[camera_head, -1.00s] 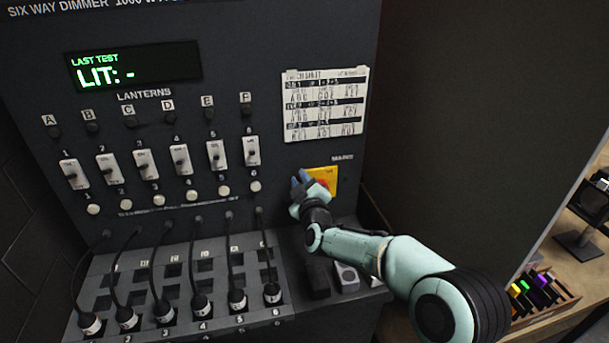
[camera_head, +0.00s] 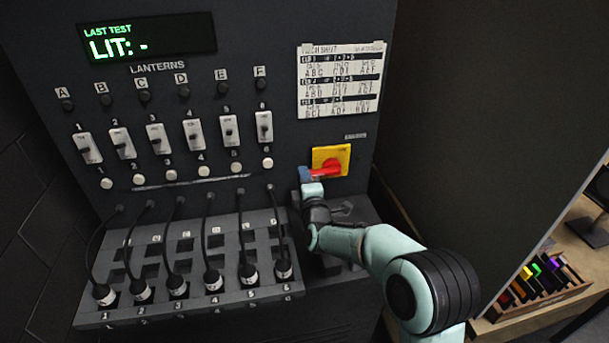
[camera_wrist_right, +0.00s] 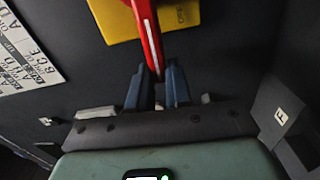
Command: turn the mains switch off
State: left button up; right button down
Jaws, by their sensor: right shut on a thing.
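The mains switch is a red handle (camera_head: 328,171) on a yellow plate (camera_head: 342,153), at the right of the dark panel. In the head view the handle lies nearly level, its free end pointing left. My right gripper (camera_head: 307,176) is at that free end, left of the plate. In the right wrist view the red handle (camera_wrist_right: 148,40) reaches down from the yellow plate (camera_wrist_right: 180,18), and its tip is between the blue fingers of my right gripper (camera_wrist_right: 157,84), shut on it. My left gripper is not in view.
A white chart (camera_head: 340,80) is fixed above the switch. Sliders, round buttons and plugged cables (camera_head: 211,282) fill the panel to the left. A ledge (camera_head: 350,212) sits below the switch, partly behind my right arm. A rack of coloured items (camera_head: 535,285) stands at the lower right.

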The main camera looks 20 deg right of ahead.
jog(key=shift+f+n, duration=0.25)
jog(key=shift+n, duration=0.15)
jog(key=c, duration=1)
grip_release()
jog(key=shift+c, duration=0.2)
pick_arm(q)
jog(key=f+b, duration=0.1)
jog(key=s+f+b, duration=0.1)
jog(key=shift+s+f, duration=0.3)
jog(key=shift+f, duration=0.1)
pick_arm(e)
jog(key=v, duration=1.3)
jog(key=shift+s, duration=0.25)
